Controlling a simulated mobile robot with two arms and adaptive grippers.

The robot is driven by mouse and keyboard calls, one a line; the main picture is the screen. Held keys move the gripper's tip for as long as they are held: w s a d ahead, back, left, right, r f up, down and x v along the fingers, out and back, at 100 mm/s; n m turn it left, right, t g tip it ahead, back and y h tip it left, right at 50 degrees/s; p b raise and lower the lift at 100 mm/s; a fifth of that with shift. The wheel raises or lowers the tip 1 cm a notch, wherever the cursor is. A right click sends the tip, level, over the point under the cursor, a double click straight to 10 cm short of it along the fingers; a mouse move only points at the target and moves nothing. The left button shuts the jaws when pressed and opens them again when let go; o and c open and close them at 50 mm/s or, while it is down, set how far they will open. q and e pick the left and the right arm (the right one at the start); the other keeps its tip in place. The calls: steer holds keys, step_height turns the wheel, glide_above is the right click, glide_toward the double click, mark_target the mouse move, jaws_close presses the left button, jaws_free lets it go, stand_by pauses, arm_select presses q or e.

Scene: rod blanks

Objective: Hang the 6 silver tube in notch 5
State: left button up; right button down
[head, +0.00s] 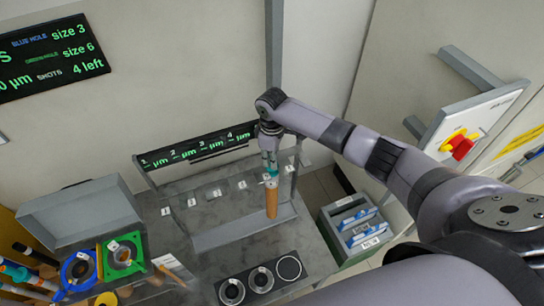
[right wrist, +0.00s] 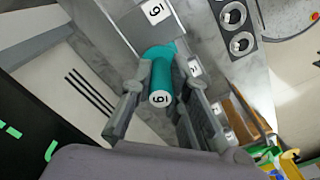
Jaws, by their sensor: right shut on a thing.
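My right gripper (head: 268,160) is shut on a tube with a teal upper end (head: 270,168) and a copper-brown lower part (head: 271,202); it looks copper, not silver. It hangs about upright at the right part of the notch rack (head: 228,188), whose front edge carries a row of small white number tags (head: 216,193). In the right wrist view the teal end (right wrist: 160,78) sits between both fingers, with a white tag reading 6 or 9. I cannot tell whether the tube touches the rack. My left gripper is not in view.
A black display strip (head: 195,148) with green numbers stands behind the rack. Round holders (head: 261,279) are in front. Blue (head: 78,270) and green (head: 122,256) fixtures and several rods lie at left. A grey-green bin (head: 352,226) stands at right.

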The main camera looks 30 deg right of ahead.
steer(key=c, duration=1.5)
jaws_free()
steer(key=shift+o, duration=0.2)
